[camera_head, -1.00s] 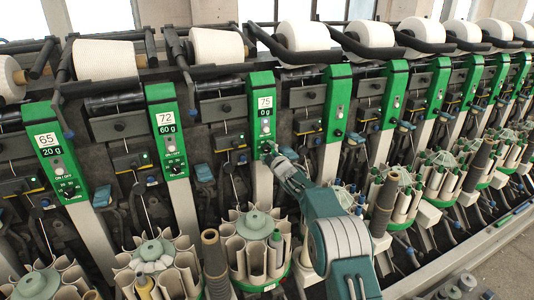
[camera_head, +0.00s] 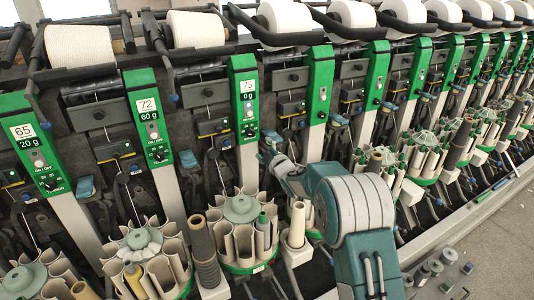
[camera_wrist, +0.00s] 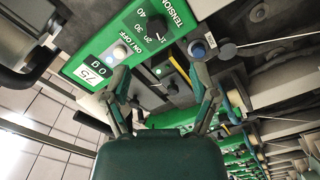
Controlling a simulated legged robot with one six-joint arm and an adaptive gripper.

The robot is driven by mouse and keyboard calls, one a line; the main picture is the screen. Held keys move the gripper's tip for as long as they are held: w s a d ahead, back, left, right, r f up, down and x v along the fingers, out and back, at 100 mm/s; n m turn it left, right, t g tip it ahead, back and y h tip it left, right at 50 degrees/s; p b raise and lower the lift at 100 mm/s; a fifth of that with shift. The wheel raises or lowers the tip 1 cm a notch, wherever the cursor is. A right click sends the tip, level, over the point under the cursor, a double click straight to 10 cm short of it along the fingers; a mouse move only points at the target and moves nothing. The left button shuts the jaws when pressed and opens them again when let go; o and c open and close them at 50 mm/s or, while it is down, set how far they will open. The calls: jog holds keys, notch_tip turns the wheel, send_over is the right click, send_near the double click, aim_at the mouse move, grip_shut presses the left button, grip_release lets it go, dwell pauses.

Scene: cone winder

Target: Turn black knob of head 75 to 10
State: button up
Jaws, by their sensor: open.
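The green panel of head 75 (camera_head: 245,108) stands near the middle of the head view, with a label reading 75 and 0 g. Its black knob (camera_head: 250,132) is low on the panel. In the wrist view the panel lies turned, and the black knob (camera_wrist: 157,27) sits by the word TENSION and marks including 30 and 40; its exact setting is hard to read. A pale ON/OFF button (camera_wrist: 120,51) is beside it. My gripper (camera_head: 266,148) is just right of and below the knob, apart from it. In the wrist view my gripper (camera_wrist: 160,72) has its fingers spread and empty.
Head 72 (camera_head: 150,118) and head 65 (camera_head: 32,150) stand to the left; further green heads run off to the right. A bobbin magazine (camera_head: 241,240) is below head 75. In the wrist view a round blue-centred button (camera_wrist: 197,49) is near the right finger.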

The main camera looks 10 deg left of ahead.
jog(key=shift+v, duration=1.1)
jog(key=s+d+r+m+g+h, duration=0.2)
jog(key=s+d+r+m+h, duration=0.7)
jog(key=s+d+r, duration=0.55)
jog(key=s+d+f+m+g, duration=0.2)
jog(key=s+d+m, duration=0.1)
jog(key=s, duration=0.8)
jog(key=s+d+f+m+g, duration=0.2)
jog(key=s+d+m+g, duration=0.1)
jog(key=s, duration=0.8)
jog(key=s+d+f+m+g+h, duration=0.1)
jog(key=s+d+f+m+g, duration=0.1)
jog(key=s, duration=0.9)
jog(key=shift+s+d+f+m, duration=0.35)
jog(key=shift+d+m, duration=0.25)
jog(key=shift+d, duration=0.25)
jog(key=shift+r, duration=0.1)
